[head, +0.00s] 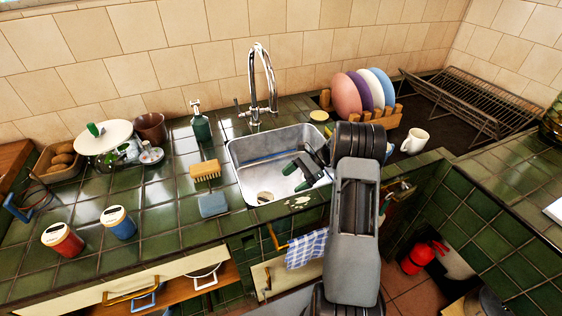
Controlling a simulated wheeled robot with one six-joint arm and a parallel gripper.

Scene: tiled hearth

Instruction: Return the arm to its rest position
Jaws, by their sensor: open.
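My arm rises from the bottom of the head view and reaches forward over the counter's front edge. My gripper (293,177) is over the right part of the metal sink (240,150), pointing left. Its two dark fingers are apart and I see nothing between them. Part of the gripper is hidden behind the thick black joint of my arm. I cannot tell how high the fingers are above the sink's floor.
A tall tap (272,80) stands behind the sink. A rack of plates (346,97) and a white mug (415,140) stand to the right. A brush (206,171), a blue sponge (212,205) and a soap bottle (200,127) are left. A checked towel (307,248) hangs below.

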